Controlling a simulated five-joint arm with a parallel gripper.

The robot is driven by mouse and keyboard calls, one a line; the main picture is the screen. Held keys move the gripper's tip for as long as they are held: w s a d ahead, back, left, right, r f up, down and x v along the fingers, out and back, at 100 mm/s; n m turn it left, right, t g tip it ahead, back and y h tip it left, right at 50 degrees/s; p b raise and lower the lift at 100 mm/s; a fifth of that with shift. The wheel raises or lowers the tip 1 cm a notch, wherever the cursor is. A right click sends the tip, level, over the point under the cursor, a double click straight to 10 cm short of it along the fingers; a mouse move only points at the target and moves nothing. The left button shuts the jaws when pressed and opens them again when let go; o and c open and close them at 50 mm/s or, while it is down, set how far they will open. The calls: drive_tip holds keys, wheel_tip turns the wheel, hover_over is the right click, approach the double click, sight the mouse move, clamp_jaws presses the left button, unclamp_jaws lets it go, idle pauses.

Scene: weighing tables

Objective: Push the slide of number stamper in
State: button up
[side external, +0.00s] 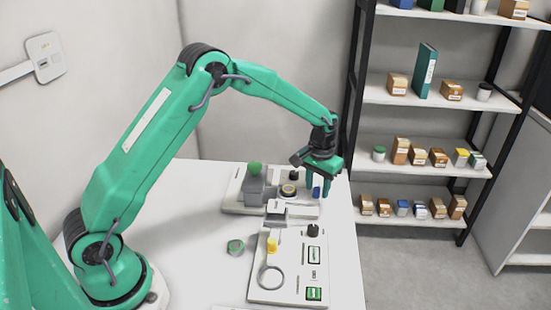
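The likely number stamper is a grey block (254,190) with a green knob (254,168), at the back of the white table. A small blue piece (316,193) stands at the right end of that base. I cannot tell which part is the slide or how far in it is. My gripper (318,192) points down over the right end of the base, with its two green fingers apart. The blue piece shows between or behind the fingers; contact is unclear.
A white panel (292,277) with a yellow piece (272,245), a black knob (313,230) and a ring (271,277) lies in front. The table (195,235) is clear further left. Shelves with boxes stand behind right.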

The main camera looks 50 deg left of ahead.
sight(300, 194)
clamp_jaws()
drive_tip(key=shift+a, duration=0.1)
drive_tip(key=shift+s+a, duration=1.65)
unclamp_jaws()
